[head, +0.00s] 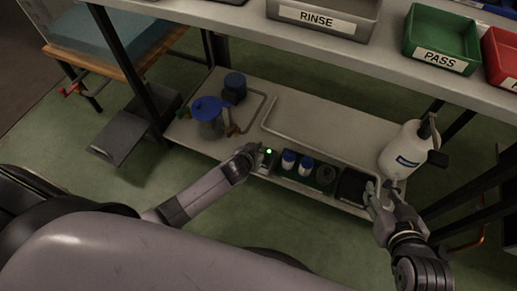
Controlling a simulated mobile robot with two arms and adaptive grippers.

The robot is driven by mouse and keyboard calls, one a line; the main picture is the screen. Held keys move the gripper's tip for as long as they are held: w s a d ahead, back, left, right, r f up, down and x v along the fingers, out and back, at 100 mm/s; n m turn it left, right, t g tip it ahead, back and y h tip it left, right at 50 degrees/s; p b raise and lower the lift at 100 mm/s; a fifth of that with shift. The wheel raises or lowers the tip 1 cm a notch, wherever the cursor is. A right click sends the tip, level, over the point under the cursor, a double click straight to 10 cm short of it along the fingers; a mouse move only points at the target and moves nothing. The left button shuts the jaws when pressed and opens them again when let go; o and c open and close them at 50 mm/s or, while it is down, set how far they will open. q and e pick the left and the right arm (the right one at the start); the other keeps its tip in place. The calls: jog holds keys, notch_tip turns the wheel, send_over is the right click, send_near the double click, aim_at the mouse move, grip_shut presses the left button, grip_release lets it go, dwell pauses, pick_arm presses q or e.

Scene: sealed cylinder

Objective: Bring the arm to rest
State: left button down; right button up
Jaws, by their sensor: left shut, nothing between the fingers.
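My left gripper (262,157) is at the front edge of the lower shelf, left of the small containers, with its fingers shut and nothing held. A green light shows right by its fingertips. My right gripper (379,190) is at the right front of the shelf, beside a dark square tray (352,186); its two fingers look apart, with nothing clear between them. Two small white containers with blue caps (289,160) (306,165) stand in a dark rack at the shelf's front. A dark round piece (325,174) sits right of them.
The lower shelf (310,122) has clear room behind the rack. A blue-lidded jar (209,116) and a dark blue canister (235,85) stand at left, a white jug (402,150) at right. Above, the upper shelf carries the RINSE bin (318,20), green PASS bin (440,45) and a red bin (502,55).

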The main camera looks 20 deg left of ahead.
pick_arm(q)
jog(key=shift+d, duration=0.1)
dwell(0.5)
